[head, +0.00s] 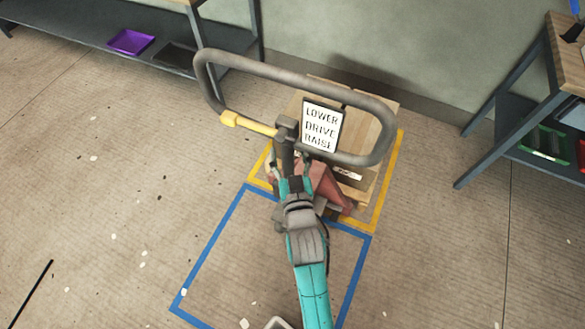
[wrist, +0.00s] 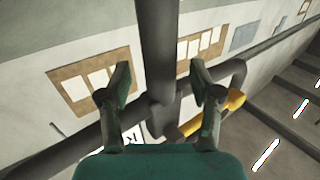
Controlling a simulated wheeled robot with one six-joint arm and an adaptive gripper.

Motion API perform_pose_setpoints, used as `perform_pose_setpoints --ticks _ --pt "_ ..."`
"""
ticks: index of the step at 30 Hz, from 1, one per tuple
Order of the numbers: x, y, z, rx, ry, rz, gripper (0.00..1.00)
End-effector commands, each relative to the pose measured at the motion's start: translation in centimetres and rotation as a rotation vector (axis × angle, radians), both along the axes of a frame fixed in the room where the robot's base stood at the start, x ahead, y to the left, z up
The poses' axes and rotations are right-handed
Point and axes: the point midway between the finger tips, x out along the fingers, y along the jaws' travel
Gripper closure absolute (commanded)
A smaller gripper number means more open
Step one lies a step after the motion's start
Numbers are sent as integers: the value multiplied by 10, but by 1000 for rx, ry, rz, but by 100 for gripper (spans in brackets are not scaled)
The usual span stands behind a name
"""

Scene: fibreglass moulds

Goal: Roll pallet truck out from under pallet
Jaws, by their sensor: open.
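The pallet truck has a grey loop handle (head: 290,82), a yellow lever (head: 248,123), a sign reading LOWER DRIVE RAISE (head: 322,126) and a reddish body (head: 325,185). The wooden pallet (head: 372,150) lies behind and around it, inside yellow floor tape; the forks are hidden. My gripper (head: 293,168) is open at the handle's upright stem. In the wrist view, the open fingers of my gripper (wrist: 160,72) stand either side of a dark handle bar (wrist: 157,35), with the yellow lever (wrist: 212,113) at right. Whether they touch the bar cannot be told.
A blue taped rectangle (head: 232,213) on the near floor is partly covered by my arm and otherwise bare. A shelf (head: 90,28) with a purple tray (head: 131,41) stands at upper left, a workbench (head: 560,95) at right. A wall (head: 370,45) closes the back.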

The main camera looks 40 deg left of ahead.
Motion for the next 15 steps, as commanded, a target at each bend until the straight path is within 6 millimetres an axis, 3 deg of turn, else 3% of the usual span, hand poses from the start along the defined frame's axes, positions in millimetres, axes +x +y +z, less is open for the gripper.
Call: perform_pose_setpoints --ticks 6,15 --pt "12 13 0 0 0 0 36" --pt "14 15 0 -1 1 0 36"
